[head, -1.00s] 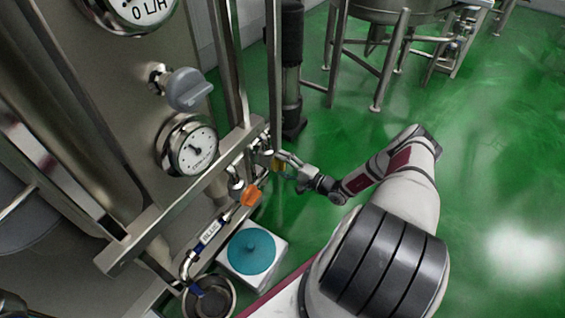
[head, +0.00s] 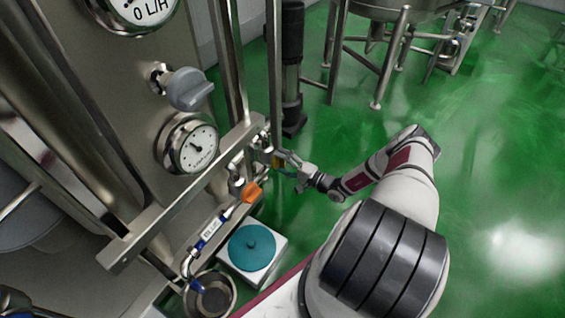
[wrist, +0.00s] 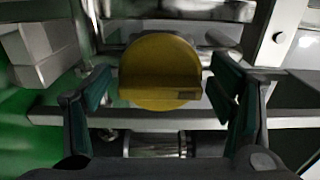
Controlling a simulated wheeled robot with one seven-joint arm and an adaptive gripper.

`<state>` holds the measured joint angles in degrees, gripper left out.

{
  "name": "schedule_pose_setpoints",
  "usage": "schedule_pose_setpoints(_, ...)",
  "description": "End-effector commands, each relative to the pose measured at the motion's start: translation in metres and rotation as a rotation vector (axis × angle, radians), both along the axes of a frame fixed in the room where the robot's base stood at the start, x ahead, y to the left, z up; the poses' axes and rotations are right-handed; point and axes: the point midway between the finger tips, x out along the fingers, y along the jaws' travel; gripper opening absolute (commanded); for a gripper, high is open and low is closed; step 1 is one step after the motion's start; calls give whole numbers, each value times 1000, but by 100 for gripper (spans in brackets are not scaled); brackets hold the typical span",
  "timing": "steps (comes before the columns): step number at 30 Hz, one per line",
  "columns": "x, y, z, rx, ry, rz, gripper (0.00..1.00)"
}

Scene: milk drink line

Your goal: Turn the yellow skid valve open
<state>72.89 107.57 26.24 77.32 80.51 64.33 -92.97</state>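The yellow skid valve handle (wrist: 160,72) is a round yellow knob with a raised bar across it, in the middle of the wrist view. My gripper (wrist: 163,95) is open, with one teal-padded finger on each side of the knob. A gap shows between each pad and the knob, so the fingers do not appear to touch it. In the head view the yellow valve (head: 278,161) is small and partly hidden beside my gripper (head: 284,166), against the skid's frame.
An orange handle (head: 252,192) and a blue-handled pipe (head: 209,232) lie below and left of the valve. A teal-topped white box (head: 252,249) and a metal bowl (head: 210,297) are beneath. A steel upright (head: 273,80) stands close by. Green floor is open to the right.

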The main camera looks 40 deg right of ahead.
Motion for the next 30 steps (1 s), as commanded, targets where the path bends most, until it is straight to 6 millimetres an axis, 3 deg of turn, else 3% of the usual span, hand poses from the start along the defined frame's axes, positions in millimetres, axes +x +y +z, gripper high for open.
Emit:
schedule_pose_setpoints(11,-10,-6,0,-1,2,-4,77)
schedule_pose_setpoints(24,-88,-34,0,0,1,-4,77)
schedule_pose_setpoints(30,-108,-40,0,0,0,-2,77)
